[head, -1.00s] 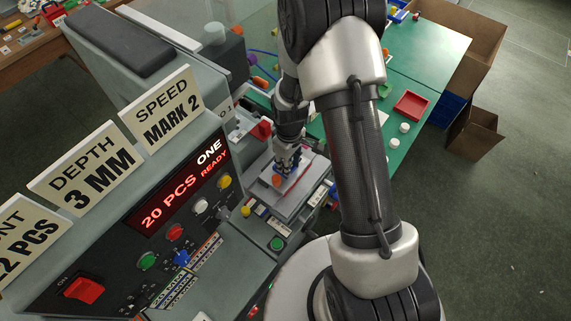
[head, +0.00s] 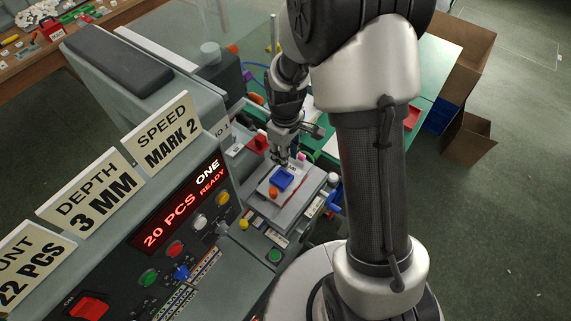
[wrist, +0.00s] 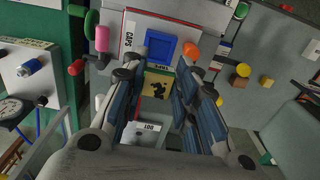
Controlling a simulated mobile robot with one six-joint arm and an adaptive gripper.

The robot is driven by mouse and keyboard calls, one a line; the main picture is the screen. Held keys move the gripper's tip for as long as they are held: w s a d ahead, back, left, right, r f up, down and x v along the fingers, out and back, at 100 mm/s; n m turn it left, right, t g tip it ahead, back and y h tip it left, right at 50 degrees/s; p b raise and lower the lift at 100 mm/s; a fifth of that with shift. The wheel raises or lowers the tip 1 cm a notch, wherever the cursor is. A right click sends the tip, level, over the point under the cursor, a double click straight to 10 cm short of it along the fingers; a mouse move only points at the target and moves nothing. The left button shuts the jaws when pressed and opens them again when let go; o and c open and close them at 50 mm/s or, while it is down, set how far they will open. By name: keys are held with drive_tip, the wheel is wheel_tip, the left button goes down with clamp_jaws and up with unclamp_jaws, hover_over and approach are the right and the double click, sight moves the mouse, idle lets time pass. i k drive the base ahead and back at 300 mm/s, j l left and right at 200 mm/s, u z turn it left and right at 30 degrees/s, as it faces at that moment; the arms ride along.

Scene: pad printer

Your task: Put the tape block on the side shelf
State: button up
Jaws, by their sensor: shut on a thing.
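In the wrist view my gripper (wrist: 157,74) is shut on a small yellow block with black marks (wrist: 157,85), which appears to be the tape block. In the head view my gripper (head: 282,157) is beside the far edge of a raised grey plate (head: 294,200) at the machine's side. The block is hidden or too small to tell there. The plate carries a blue square holder (head: 284,179) and an orange knob (head: 273,193). The holder also shows in the wrist view (wrist: 161,48), beyond the block. I cannot tell which surface is the side shelf.
The pad printer's control panel (head: 190,215) with signs and buttons stands at the left. A red block (head: 257,143) is close to my gripper. A green table (head: 433,60) and cardboard boxes (head: 468,140) are behind. Blue and white knobs flank the plate.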

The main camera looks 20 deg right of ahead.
sight(237, 295)
drive_tip(key=k+u, duration=0.3)
drive_tip(key=k+j+u, duration=0.25)
drive_tip(key=l+u, duration=0.6)
drive_tip(key=u, duration=0.25)
drive_tip(key=l+u, duration=0.4)
drive_tip(key=k+j, duration=0.05)
drive_tip(key=j, duration=0.05)
